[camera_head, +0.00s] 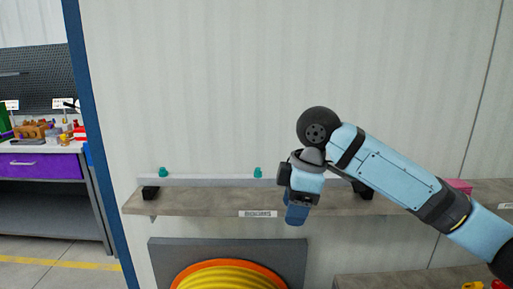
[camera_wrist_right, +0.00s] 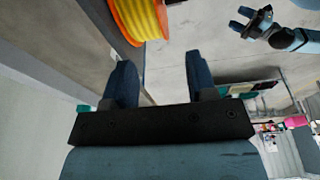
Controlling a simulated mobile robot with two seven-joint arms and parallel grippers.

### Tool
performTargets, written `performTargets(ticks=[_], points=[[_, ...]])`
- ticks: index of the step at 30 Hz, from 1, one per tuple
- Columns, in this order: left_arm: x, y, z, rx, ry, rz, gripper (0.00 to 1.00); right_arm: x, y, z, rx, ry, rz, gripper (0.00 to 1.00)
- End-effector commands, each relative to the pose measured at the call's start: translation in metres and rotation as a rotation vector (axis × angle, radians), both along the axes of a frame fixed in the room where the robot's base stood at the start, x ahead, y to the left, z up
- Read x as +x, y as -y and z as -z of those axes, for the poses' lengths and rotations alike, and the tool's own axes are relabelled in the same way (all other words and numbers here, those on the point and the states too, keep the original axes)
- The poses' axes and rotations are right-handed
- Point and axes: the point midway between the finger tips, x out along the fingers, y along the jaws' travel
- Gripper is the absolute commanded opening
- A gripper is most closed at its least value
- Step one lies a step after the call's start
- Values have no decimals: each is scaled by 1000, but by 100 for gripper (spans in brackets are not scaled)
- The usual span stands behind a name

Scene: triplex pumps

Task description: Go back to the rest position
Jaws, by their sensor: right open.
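My right gripper (camera_head: 296,214) is in front of the wall shelf (camera_head: 200,203), fingers pointing down, near the shelf's front edge. In the right wrist view its two blue fingers (camera_wrist_right: 161,80) stand apart with nothing between them. My left arm is out of the head view. Its gripper (camera_wrist_right: 241,19) shows small at the top right of the right wrist view, with its fingers apart and empty.
Two teal knobs (camera_head: 163,172) (camera_head: 258,172) stand on the shelf's back rail. A pink box (camera_head: 460,186) is at the shelf's right. Below are a yellow and orange reel (camera_head: 228,278) and a lower shelf (camera_head: 400,278). A workbench (camera_head: 40,165) stands at left.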

Motion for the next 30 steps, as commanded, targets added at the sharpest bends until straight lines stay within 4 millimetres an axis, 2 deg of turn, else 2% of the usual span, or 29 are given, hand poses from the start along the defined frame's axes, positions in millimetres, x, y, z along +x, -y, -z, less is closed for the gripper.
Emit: performTargets(ticks=[1,9,16,23,30], points=[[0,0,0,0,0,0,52,-3,-8,20,41,-5,9,52],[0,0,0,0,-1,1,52,-21,-48,116,329,16,147,52],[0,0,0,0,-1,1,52,-45,-62,183,568,49,339,52],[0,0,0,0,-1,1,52,-76,-50,241,751,105,579,52],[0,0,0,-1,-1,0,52,-121,-9,295,853,210,843,52]])
